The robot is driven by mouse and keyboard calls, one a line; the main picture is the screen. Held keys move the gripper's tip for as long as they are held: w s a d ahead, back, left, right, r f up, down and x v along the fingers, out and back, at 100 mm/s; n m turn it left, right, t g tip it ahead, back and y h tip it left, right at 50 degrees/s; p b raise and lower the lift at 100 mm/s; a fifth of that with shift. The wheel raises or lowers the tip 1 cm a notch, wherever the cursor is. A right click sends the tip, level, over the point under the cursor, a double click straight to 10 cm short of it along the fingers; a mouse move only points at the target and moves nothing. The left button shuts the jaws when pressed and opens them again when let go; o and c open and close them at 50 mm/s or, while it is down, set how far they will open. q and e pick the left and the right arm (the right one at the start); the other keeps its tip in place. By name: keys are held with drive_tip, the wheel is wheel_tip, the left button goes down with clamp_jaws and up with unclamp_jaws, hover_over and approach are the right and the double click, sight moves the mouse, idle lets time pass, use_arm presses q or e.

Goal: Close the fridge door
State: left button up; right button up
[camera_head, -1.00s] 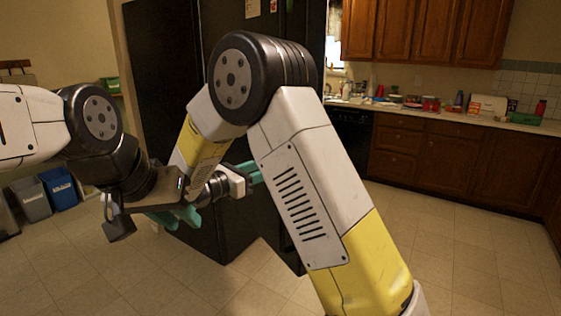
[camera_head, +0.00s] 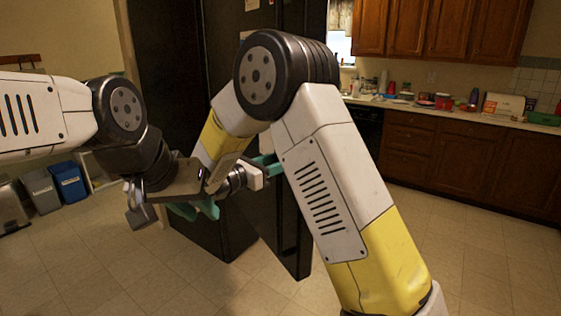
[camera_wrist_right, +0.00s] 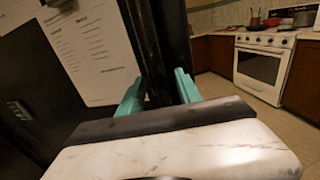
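The tall black fridge (camera_head: 165,80) stands behind my arms in the head view. Its black door panel (camera_head: 292,240) shows below my right arm, which hides much of it, so how far it stands open cannot be told. My right gripper (camera_head: 266,165) is partly hidden at the panel. In the right wrist view its teal fingers (camera_wrist_right: 160,95) are apart, with a dark upright edge (camera_wrist_right: 168,45) between them; contact is unclear. My left gripper (camera_head: 195,210) is low in front of the fridge, its teal fingers apart and seemingly empty.
A counter (camera_head: 450,112) with clutter runs along the back right. Grey and blue bins (camera_head: 68,185) stand at the left. A white stove (camera_wrist_right: 262,65) shows in the right wrist view. The tiled floor (camera_head: 470,255) at right is clear.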

clamp_jaws()
idle(1.2)
